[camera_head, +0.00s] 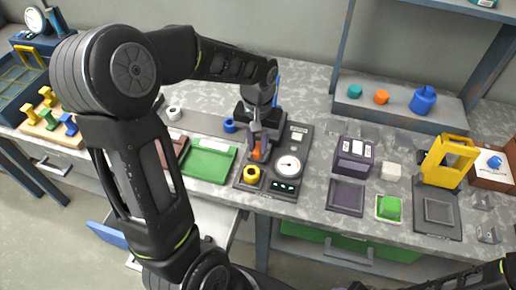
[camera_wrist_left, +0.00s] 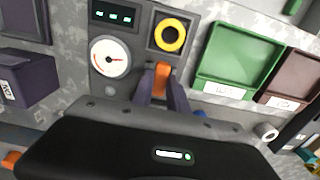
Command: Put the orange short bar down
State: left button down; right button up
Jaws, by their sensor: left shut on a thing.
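The orange short bar (camera_head: 256,154) is between the fingers of my left gripper (camera_head: 260,147), which is shut on it and points down. They are over the dark panel (camera_head: 272,197) with the gauge, behind the yellow ring. In the left wrist view the bar (camera_wrist_left: 162,76) sticks out between the fingertips (camera_wrist_left: 161,92), close to the yellow ring. I cannot tell whether the bar touches the panel. My right gripper is out of view.
The panel carries a round gauge (camera_head: 288,166), a small display (camera_head: 286,186) and a yellow ring (camera_head: 252,175). A green tray (camera_head: 209,160) and a brown tray (camera_head: 176,146) lie to the left. A purple box (camera_head: 354,157) stands to the right. A blue ring (camera_head: 229,126) lies behind.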

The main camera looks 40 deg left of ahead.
aim_at(257, 150)
pick_arm(q)
notch_tip(257, 150, down, 2)
jog(key=shift+f, duration=0.25)
jog(key=shift+s+d+f+b, duration=0.1)
jog(key=shift+s+f+b, duration=0.2)
jog(key=shift+f+b, duration=0.25)
jog(key=c, duration=1.4)
grip_release()
jog(key=shift+f, duration=0.15)
jog(key=shift+c, duration=0.2)
jog(key=shift+o, duration=0.7)
jog(key=shift+w+r+p, duration=0.15)
jog(key=shift+r+p, duration=0.6)
notch_tip(257, 150, up, 12)
jog(key=shift+w+b, duration=0.15)
jog(key=shift+b, duration=0.15)
